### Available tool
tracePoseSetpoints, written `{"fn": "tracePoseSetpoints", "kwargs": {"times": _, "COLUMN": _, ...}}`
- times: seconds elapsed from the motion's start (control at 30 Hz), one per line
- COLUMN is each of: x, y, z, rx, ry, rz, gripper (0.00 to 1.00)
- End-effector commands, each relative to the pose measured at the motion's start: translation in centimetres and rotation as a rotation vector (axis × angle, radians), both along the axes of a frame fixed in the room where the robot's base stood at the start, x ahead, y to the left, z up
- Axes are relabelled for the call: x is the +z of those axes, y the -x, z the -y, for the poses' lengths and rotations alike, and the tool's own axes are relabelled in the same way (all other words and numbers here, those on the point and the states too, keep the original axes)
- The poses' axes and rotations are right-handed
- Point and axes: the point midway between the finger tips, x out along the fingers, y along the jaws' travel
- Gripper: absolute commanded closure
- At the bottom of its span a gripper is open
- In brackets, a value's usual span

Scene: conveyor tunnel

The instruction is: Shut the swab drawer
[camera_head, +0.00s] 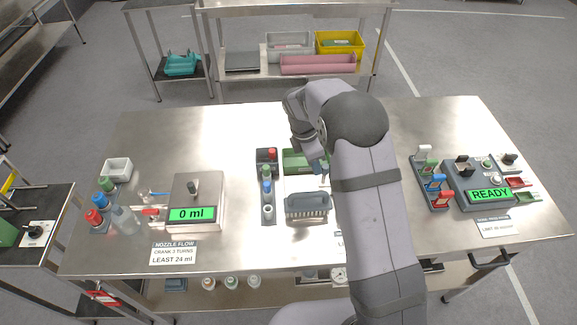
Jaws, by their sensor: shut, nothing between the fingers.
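The grey tester with the green READY display (490,195) stands on the right of the steel table. I cannot tell which part is the swab drawer; none carries a readable label. A black handle (490,262) also shows at the table's front edge, lower right. My gripper (322,172) is shut and empty, near the table's middle by a green container (298,160). It is well left of the tester. My arm hides part of the table.
A rack of coloured-capped items (435,183) stands just left of the tester. A grey brush-like block (307,204) and a narrow bottle rack (267,190) stand near my gripper. The 0 ml unit (194,190) is at left. Bare steel lies behind the tester.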

Motion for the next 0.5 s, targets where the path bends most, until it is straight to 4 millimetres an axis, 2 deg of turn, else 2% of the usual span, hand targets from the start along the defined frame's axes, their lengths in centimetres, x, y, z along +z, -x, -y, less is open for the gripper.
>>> {"fn": "tracePoseSetpoints", "kwargs": {"times": 0.03, "x": 0.12, "y": -0.02, "z": 0.77, "rx": -0.003, "ry": 0.0, "rz": 0.002, "gripper": 1.0}}
{"fn": "tracePoseSetpoints", "kwargs": {"times": 0.13, "x": 0.05, "y": 0.03, "z": 1.44, "rx": 0.0, "ry": 0.001, "rz": 0.0, "gripper": 1.0}}
{"fn": "tracePoseSetpoints", "kwargs": {"times": 0.5, "x": 0.0, "y": 0.11, "z": 1.68, "rx": -0.001, "ry": 0.006, "rz": -0.003, "gripper": 1.0}}
